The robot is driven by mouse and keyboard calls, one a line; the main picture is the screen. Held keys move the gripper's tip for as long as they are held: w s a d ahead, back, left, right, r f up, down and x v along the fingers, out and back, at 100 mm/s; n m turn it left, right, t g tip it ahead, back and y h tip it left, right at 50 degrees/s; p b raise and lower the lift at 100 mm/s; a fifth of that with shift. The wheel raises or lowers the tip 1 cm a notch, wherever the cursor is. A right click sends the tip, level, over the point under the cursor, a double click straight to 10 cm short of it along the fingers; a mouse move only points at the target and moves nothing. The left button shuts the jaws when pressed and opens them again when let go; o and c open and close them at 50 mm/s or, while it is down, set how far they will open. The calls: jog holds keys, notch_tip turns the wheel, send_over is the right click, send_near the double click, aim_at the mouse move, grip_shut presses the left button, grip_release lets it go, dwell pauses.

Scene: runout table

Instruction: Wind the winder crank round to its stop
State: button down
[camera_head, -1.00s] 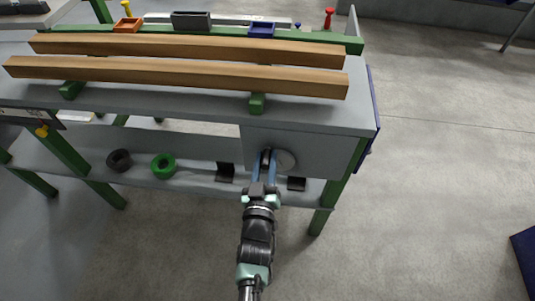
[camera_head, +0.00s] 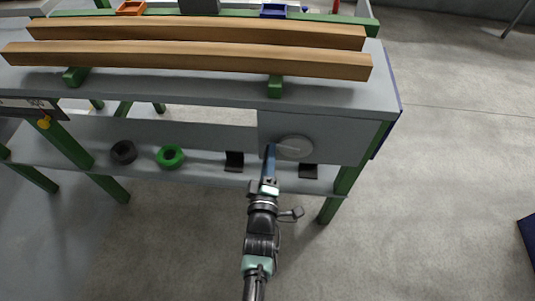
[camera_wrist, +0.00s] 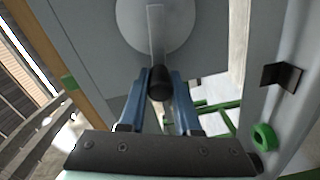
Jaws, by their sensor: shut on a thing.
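The winder crank is on the grey front panel of the table. Its round pale disc (camera_head: 294,148) shows in the head view, and the disc also shows in the wrist view (camera_wrist: 178,22). A light crank arm (camera_wrist: 156,35) runs across the disc to a dark knob (camera_wrist: 160,84). My gripper (camera_head: 269,150) has its blue fingers at the left edge of the disc. In the wrist view the fingers of my gripper (camera_wrist: 160,78) are shut on the knob, one on each side. The knob is hidden in the head view.
Two wooden beams (camera_head: 190,60) lie on top of the table (camera_head: 190,92). A dark ring (camera_head: 123,152) and a green ring (camera_head: 170,156) are on the lower shelf, with black brackets (camera_head: 234,161) near the panel. Green legs (camera_head: 345,182) stand right of the gripper.

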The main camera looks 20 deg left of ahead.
jog(key=d+f+n+b, duration=0.1)
jog(key=f+n+b, duration=0.1)
jog(key=n+b, duration=0.1)
jog(key=d+f+n+b, duration=0.1)
jog(key=f+n+b, duration=0.2)
jog(key=n, duration=0.3)
jog(key=d+f+n+b, duration=0.1)
jog(key=f+n+b, duration=0.1)
jog(key=n+b, duration=0.2)
jog(key=shift+w+d+f+n, duration=0.25)
jog(key=shift+w+f+n, duration=0.15)
jog(key=shift+n, duration=0.3)
jog(key=n+b, duration=0.1)
jog(key=d+n+b, duration=0.1)
jog(key=shift+w+d+f+n, duration=0.1)
jog(key=shift+w+d+n, duration=0.15)
jog(key=shift+n, duration=0.15)
jog(key=shift+w+d+n, duration=0.1)
jog(key=shift+d+n, duration=0.3)
jog(key=shift+n, duration=0.3)
jog(key=shift+b, duration=0.3)
jog(key=c, duration=0.6)
grip_release()
